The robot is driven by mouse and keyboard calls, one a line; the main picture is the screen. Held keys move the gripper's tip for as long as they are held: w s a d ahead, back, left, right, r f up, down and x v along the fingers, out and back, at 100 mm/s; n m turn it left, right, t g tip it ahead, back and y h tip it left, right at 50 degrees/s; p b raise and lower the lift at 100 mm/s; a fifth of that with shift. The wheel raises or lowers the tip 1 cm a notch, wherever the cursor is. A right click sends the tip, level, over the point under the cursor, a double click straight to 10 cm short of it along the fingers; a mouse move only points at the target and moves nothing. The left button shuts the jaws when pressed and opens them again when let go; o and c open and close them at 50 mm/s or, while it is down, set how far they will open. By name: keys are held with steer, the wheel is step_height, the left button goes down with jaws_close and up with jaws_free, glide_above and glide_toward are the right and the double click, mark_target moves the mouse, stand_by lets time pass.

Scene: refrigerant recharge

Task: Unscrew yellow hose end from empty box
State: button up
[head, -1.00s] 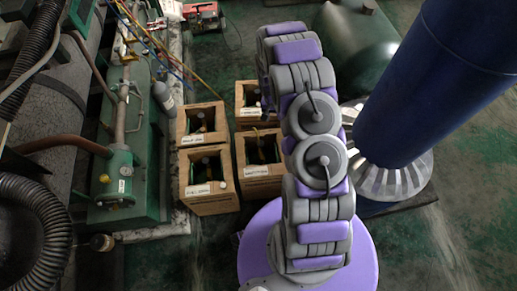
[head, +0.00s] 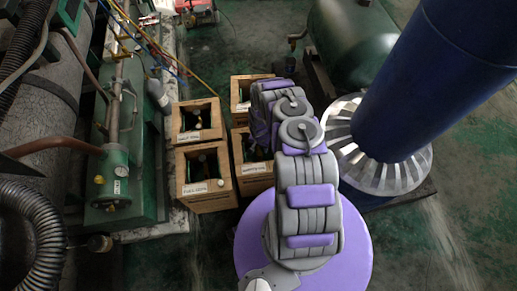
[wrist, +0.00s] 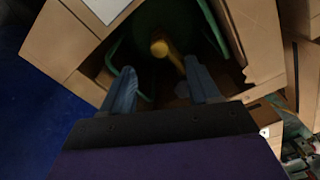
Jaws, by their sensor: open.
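In the wrist view, my gripper (wrist: 160,88) is open, with its two blue-grey fingers apart over an open-topped brown box (wrist: 262,45). The yellow hose end (wrist: 160,48) shows inside the box, beyond the fingertips and roughly between them. A yellow piece runs from it towards the right finger. Nothing is seen held between the fingers. The box interior is dark, so the joint under the hose end is unclear. In the head view, my arm reaches down over the right-hand boxes, and the front right box (head: 254,173) is partly covered. My fingers are hard to make out there.
Other open boxes stand close by: front left (head: 207,200), back left (head: 195,135) and back right (head: 238,92). Green machinery (head: 130,180) with hoses lies left. A blue column (head: 430,90) stands right. Floor in front of the boxes is clear.

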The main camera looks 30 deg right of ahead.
mark_target(260, 154)
step_height(260, 154, down, 9)
steer(key=b, duration=0.5)
steer(key=shift+r, duration=0.1)
steer(key=shift+r+p, duration=0.3)
steer(key=shift+f, duration=0.1)
steer(key=c, duration=1.1)
